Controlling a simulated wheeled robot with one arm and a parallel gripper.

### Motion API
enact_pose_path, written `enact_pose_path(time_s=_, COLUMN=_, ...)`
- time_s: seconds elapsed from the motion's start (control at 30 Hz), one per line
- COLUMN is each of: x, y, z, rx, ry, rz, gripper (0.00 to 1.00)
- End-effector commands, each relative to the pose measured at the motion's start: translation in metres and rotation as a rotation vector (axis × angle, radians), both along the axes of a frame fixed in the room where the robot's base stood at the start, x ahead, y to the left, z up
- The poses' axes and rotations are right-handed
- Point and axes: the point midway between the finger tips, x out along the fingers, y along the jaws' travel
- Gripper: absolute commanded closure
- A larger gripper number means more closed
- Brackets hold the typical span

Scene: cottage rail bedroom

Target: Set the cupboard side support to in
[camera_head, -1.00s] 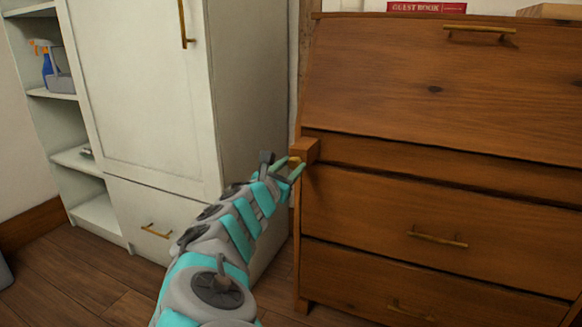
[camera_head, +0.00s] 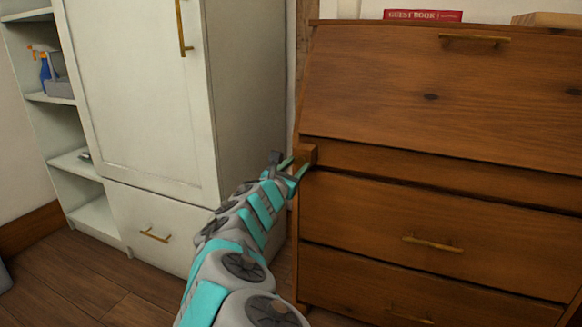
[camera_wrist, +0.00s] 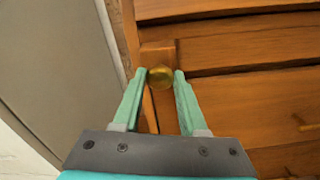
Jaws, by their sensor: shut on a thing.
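The side support is a small square wooden block (camera_head: 311,153) at the upper left of the brown wooden cupboard (camera_head: 370,215), below its sloping front. It sticks out only slightly from the cupboard's face. The wrist view shows the end of the support (camera_wrist: 157,52) with a round brass knob (camera_wrist: 160,78) on it. My gripper (camera_head: 296,166) is at this knob, with one green finger on each side. In the wrist view my gripper (camera_wrist: 160,74) is shut on the knob. The fingers hide the knob in the head view.
The cupboard's sloping front is closed, with a brass handle (camera_head: 474,39), and drawers lie below. A red guest book (camera_head: 422,15) lies on top. A white wardrobe (camera_head: 145,95) stands close on the left, with open shelves beside it. Wooden floor (camera_head: 95,290) shows in front.

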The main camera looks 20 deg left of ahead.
Motion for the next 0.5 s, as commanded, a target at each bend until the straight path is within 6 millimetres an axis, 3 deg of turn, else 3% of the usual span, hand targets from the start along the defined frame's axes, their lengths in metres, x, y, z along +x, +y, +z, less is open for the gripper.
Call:
enact_pose_path(time_s=0.23, x=0.036, y=-0.002, z=0.002, rx=0.000, ry=0.002, rz=0.002, gripper=1.00)
enact_pose_path(time_s=0.5, x=0.048, y=-0.004, z=0.001, rx=0.001, ry=0.000, rz=0.002, gripper=1.00)
